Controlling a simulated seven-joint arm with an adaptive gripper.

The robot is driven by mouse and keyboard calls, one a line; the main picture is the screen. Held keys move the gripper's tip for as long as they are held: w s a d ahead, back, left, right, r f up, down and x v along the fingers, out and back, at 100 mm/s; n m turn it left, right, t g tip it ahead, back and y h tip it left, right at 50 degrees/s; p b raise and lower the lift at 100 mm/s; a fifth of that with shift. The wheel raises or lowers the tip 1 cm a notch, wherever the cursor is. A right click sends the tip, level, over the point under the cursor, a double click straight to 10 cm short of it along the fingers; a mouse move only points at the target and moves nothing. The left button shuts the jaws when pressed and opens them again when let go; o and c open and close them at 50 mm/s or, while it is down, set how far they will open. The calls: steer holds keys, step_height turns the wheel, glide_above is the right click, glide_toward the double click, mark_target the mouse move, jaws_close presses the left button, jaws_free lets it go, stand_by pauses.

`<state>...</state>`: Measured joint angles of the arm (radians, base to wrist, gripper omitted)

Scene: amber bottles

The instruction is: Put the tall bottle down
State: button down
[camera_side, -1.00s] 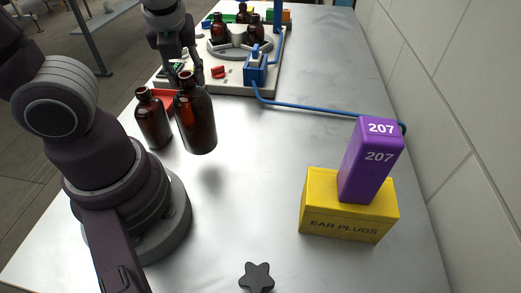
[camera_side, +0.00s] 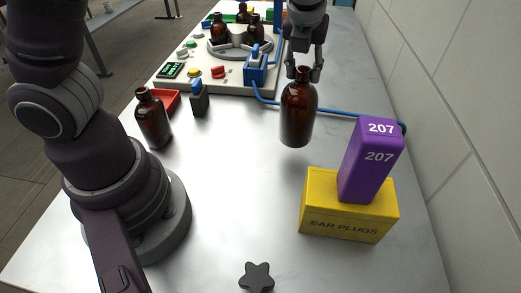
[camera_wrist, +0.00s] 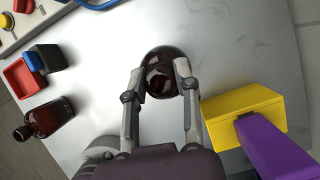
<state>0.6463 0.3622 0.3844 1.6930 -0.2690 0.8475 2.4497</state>
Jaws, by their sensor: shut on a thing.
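The tall amber bottle (camera_side: 298,115) hangs upright from my gripper (camera_side: 304,72) in the side view, behind and left of the yellow box. My gripper is shut on its neck. It seems to be held above the table, though the exact gap is hard to tell. In the wrist view the bottle (camera_wrist: 163,75) shows between the two fingers (camera_wrist: 158,84), seen from above. A shorter amber bottle (camera_side: 153,120) stands on the table at the left, near my base.
A yellow ear plugs box (camera_side: 346,208) with a purple 207 block (camera_side: 369,163) on it stands at the right. A blue hose (camera_side: 340,112) runs behind the held bottle. A machine (camera_side: 214,68) with several bottles is at the back. The table's middle front (camera_side: 235,200) is clear.

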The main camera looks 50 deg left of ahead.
steer(key=w+f, duration=0.4)
steer(key=w, duration=0.2)
steer(key=shift+d, duration=0.35)
steer(key=shift+f, duration=0.15)
steer(key=c, duration=0.8)
jaws_free()
